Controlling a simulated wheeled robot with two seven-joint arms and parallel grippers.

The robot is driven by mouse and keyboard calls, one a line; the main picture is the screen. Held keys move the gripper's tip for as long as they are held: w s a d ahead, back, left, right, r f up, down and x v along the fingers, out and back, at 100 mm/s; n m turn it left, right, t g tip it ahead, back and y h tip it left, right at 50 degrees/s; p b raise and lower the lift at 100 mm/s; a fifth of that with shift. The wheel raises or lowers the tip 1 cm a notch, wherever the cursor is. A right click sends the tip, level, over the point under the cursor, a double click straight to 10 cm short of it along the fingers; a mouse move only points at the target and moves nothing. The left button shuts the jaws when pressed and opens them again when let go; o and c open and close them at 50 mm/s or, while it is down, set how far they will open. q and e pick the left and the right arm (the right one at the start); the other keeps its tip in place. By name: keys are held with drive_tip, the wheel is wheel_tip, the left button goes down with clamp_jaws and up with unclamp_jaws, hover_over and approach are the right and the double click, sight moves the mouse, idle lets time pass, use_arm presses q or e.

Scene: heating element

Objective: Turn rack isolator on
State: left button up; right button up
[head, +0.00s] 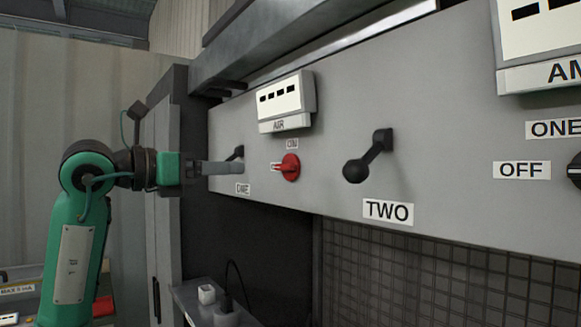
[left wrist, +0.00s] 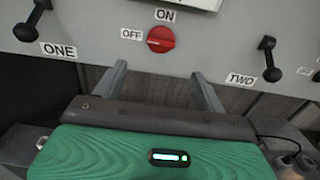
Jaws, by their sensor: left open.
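A red rotary switch (head: 290,167) sits on the grey panel under the AIR meter, with an ON label (head: 292,144) above it. In the left wrist view the red switch (left wrist: 161,39) has ON above and OFF (left wrist: 131,34) at its left; its grip lies roughly level, in line with OFF. My left gripper (head: 238,168) is left of the switch in the head view, level with it. In the left wrist view my left gripper (left wrist: 162,78) is open and empty, its fingers spread below the switch, apart from it. My right gripper is not in view.
Black levers ONE (left wrist: 32,20) and TWO (left wrist: 270,58) flank the switch; lever TWO (head: 368,157) sticks out from the panel. The AIR meter (head: 286,101) projects above. A shelf (head: 215,308) with small items lies below. Another black knob (head: 574,170) is at the right.

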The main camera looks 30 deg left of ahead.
sight(281, 167)
use_arm(q)
drive_tip(key=p+x, duration=0.2)
drive_tip(key=x, duration=0.3)
drive_tip(key=p+x, duration=0.2)
drive_tip(key=x, duration=0.4)
drive_tip(key=shift+r, duration=0.25)
drive_tip(key=shift+w+d+f+p, duration=0.1)
drive_tip(key=shift+w+d+p, duration=0.15)
drive_tip(key=shift+w+p, duration=0.25)
drive_tip(key=shift+w+d, duration=0.1)
drive_tip(key=shift+w, duration=0.1)
drive_tip(key=shift+s, duration=0.1)
drive_tip(key=c, duration=1)
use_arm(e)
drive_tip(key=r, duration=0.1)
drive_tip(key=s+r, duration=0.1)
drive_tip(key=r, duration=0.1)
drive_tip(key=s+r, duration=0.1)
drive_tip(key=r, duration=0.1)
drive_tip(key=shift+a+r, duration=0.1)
